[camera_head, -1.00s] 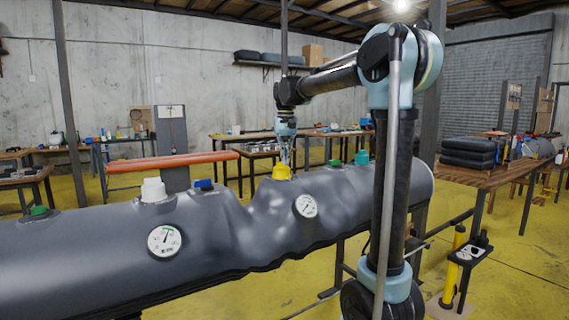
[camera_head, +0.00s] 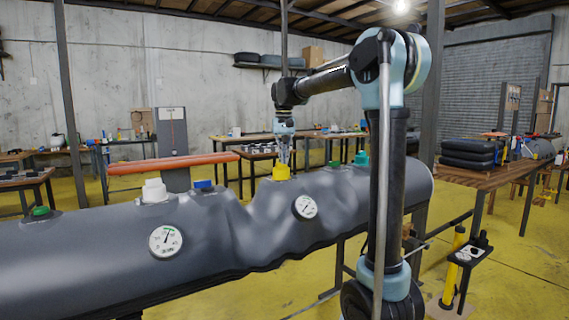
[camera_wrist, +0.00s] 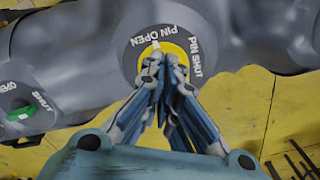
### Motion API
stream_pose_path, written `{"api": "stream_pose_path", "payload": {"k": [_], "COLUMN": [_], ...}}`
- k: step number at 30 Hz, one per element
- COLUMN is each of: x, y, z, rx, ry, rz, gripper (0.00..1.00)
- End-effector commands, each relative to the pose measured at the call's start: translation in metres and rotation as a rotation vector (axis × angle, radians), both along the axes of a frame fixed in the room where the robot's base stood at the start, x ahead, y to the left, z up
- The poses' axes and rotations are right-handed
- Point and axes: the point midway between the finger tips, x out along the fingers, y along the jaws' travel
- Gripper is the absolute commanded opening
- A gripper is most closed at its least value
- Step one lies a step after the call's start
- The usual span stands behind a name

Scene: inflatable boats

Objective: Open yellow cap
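The yellow cap (camera_head: 281,173) sits on top of the grey inflatable tube (camera_head: 110,250), right of its middle. In the wrist view, the round yellow cap (camera_wrist: 173,47) has a white pin mark (camera_wrist: 155,44) and lies inside a grey ring lettered PIN OPEN and PIN SHUT. My gripper (camera_head: 284,164) points down, directly above the cap. In the wrist view, my gripper's fingertips (camera_wrist: 164,59) are close together and appear shut, overlapping the near part of the cap. Whether they touch it or hold anything between them is hidden.
A white cap (camera_head: 154,190), a blue cap (camera_head: 203,184), green caps (camera_head: 40,211) and two round gauges (camera_head: 166,241) are also on the tube. A green valve (camera_wrist: 24,113) shows in the wrist view. Tables with items stand behind.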

Motion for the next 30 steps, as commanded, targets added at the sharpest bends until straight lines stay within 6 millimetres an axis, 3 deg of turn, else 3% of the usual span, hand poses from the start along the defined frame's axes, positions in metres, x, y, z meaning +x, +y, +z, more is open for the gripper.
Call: {"api": "stream_pose_path", "payload": {"k": [2,30], "x": [0.01,0.024], "y": [0.01,0.017], "z": [-0.011,0.005], "rx": [0.019,0.018], "ry": [-0.019,-0.021], "rz": [0.008,0.002], "gripper": [0.0,0.0]}}
